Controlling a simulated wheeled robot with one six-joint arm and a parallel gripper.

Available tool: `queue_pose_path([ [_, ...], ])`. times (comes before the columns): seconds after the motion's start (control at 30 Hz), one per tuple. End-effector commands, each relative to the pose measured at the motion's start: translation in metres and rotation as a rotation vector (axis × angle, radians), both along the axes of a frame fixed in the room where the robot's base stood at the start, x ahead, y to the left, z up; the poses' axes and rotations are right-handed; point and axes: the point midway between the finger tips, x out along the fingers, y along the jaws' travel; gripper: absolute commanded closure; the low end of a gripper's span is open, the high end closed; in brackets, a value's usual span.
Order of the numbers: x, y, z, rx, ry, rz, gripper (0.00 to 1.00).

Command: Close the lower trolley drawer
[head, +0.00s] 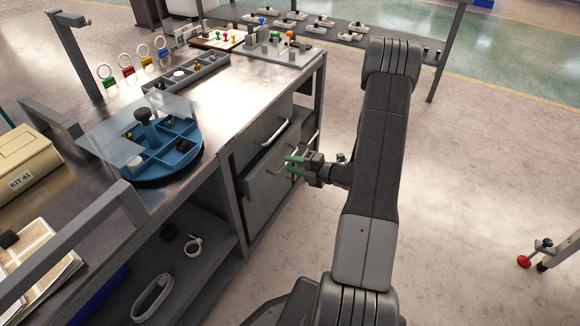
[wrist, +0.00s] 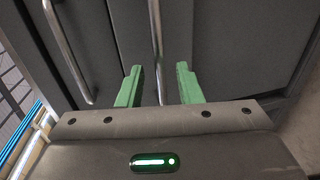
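The trolley's lower drawer (head: 262,200) has a grey front with a bar handle (head: 273,170), partly hidden by my gripper. The upper drawer (head: 252,143) has its own handle (head: 274,132) above it. How far the lower drawer stands out is hard to tell. My gripper (head: 290,165) is at the lower handle, in front of the drawer face. In the wrist view its green fingers (wrist: 158,72) are apart, with a handle bar (wrist: 156,40) running between them, not visibly gripped. Another handle (wrist: 68,50) shows to the left.
The benchtop (head: 240,90) carries a blue round tray (head: 185,160) under a clear cover, a grey parts tray (head: 187,80) and coloured pegs. An open shelf (head: 190,270) holds a cable coil.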

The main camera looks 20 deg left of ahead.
Motion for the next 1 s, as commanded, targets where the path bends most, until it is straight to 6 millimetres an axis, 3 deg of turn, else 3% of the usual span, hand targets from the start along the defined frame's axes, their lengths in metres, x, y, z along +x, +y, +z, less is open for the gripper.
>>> queue_pose_path([
  [0.13,0.000,0.012,-0.003,0.000,-0.001,0.002,0.68],
  [0.47,0.001,0.014,-0.003,-0.001,0.000,0.000,0.68],
  [0.63,0.001,0.014,-0.003,-0.001,0.000,0.000,1.00],
  [0.87,0.001,0.015,-0.003,-0.001,0.000,0.001,1.00],
  [1.0,0.001,0.029,-0.002,-0.002,0.000,0.004,1.00],
])
